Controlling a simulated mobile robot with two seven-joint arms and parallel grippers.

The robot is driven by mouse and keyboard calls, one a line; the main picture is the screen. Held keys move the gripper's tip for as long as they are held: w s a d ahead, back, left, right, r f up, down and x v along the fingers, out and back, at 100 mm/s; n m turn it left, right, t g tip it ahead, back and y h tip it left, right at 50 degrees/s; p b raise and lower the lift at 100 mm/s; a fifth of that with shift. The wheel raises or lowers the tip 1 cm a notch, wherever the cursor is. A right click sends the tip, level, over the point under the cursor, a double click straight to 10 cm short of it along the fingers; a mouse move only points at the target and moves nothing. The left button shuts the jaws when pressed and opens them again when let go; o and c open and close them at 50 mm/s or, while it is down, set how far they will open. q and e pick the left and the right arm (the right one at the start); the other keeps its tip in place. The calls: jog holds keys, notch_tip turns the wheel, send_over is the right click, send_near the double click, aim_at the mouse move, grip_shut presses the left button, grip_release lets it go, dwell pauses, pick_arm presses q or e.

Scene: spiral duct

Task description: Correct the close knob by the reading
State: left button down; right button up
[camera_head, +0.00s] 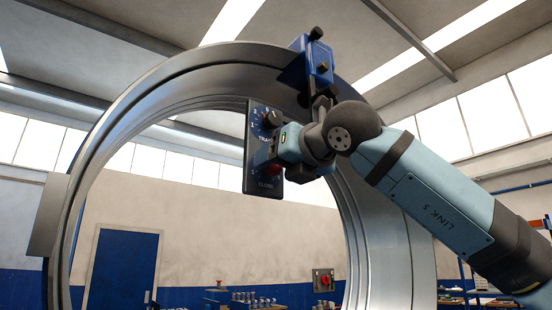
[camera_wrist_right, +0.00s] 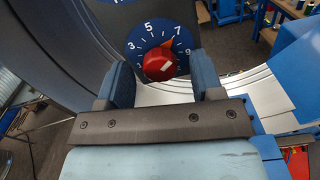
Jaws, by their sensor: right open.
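The close knob is red; in the right wrist view the knob (camera_wrist_right: 158,64) sits on a blue dial with white numbers (camera_wrist_right: 133,48). An orange marker (camera_wrist_right: 168,43) lies on the dial just left of the 7. A pale mark shows on the knob's face at its lower right. In the head view the red knob (camera_head: 273,168) is partly hidden by my right gripper, above the word CLOSE on a dark panel (camera_head: 252,172). My right gripper (camera_wrist_right: 163,82) is open, its blue fingers on either side of the knob's near side, apparently not gripping it. My left gripper is not in view.
A black knob (camera_head: 271,118) is higher on the same panel. The large metal duct ring (camera_head: 95,165) surrounds the panel, with a blue block (camera_head: 319,62) at its top. A red-knobbed box (camera_head: 323,280) is on the far wall.

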jog(key=shift+w+a, duration=0.35)
jog(key=shift+w, duration=0.05)
jog(key=c, duration=0.9)
jog(key=shift+f+n+b, duration=0.15)
jog(key=shift+n+b, duration=0.85)
jog(key=shift+n, duration=0.2)
jog(key=shift+n+b, duration=0.3)
jog(key=shift+n, duration=1.2)
jog(key=o, duration=0.9)
